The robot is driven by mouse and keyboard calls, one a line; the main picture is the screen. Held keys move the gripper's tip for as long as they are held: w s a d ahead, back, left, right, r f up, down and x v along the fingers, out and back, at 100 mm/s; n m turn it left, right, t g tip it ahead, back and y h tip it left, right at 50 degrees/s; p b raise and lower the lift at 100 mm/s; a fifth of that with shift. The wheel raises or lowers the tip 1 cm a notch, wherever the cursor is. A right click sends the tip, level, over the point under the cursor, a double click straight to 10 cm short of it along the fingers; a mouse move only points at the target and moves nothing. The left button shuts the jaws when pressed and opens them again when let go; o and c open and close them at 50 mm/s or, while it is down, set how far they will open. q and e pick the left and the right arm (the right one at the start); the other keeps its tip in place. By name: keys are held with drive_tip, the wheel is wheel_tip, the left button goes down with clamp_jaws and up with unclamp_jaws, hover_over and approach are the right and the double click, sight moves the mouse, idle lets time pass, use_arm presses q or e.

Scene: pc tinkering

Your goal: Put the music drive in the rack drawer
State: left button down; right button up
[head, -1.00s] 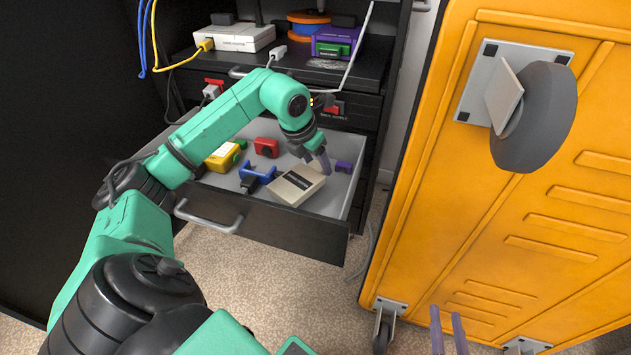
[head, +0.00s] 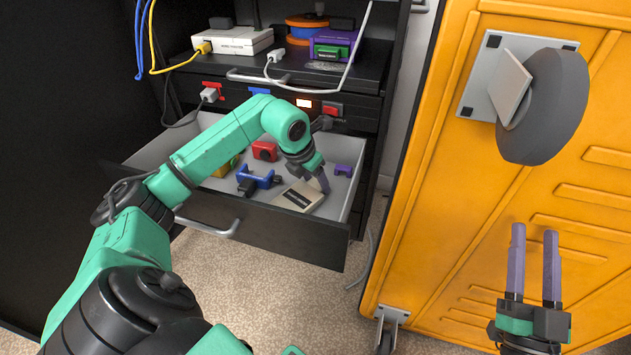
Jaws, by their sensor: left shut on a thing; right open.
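A beige box with a dark label (head: 298,196) is at the front right of the open rack drawer (head: 262,230). I take it as the music drive; its label is too small to read. It lies tilted inside the drawer walls, and I cannot tell whether it rests on the floor. My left gripper (head: 322,182) reaches over the drawer and is shut on the box's right end. One finger is partly hidden. My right gripper (head: 533,245) is open and empty in front of the orange cabinet, far from the drawer.
The drawer also holds a blue clamp-like part (head: 258,180), a red part (head: 264,151), a small purple part (head: 343,171) and a yellow item mostly behind my arm. A white box (head: 234,41) and a purple box (head: 333,46) stand above. The orange cabinet (head: 440,190) bounds the right.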

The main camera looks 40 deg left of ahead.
sight(310, 188)
drive_tip(key=shift+r, duration=0.25)
use_arm(q)
drive_tip(key=shift+c, duration=0.9)
unclamp_jaws()
drive_tip(key=shift+r, duration=0.25)
use_arm(e)
drive_tip(key=shift+f, duration=0.1)
use_arm(q)
drive_tip(key=p+v, duration=0.1)
drive_tip(key=v, duration=0.3)
drive_tip(key=shift+s+r+p, duration=0.15)
drive_tip(key=shift+p, duration=0.15)
drive_tip(key=p+v, duration=0.1)
drive_tip(key=v, duration=0.6)
use_arm(e)
drive_tip(key=s+f+g, duration=0.3)
drive_tip(key=s+f, duration=0.1)
drive_tip(key=f, duration=0.5)
drive_tip(key=s+a+f+m+g+h, duration=0.1)
drive_tip(key=s+f+g, duration=0.2)
drive_tip(key=f, duration=0.7)
drive_tip(key=s+a+f+g+h, duration=0.1)
drive_tip(key=s+f+g, duration=0.3)
drive_tip(key=f, duration=0.5)
drive_tip(key=shift+s+f+m, duration=0.3)
drive_tip(key=shift+s+f, duration=0.1)
drive_tip(key=shift+s, duration=0.15)
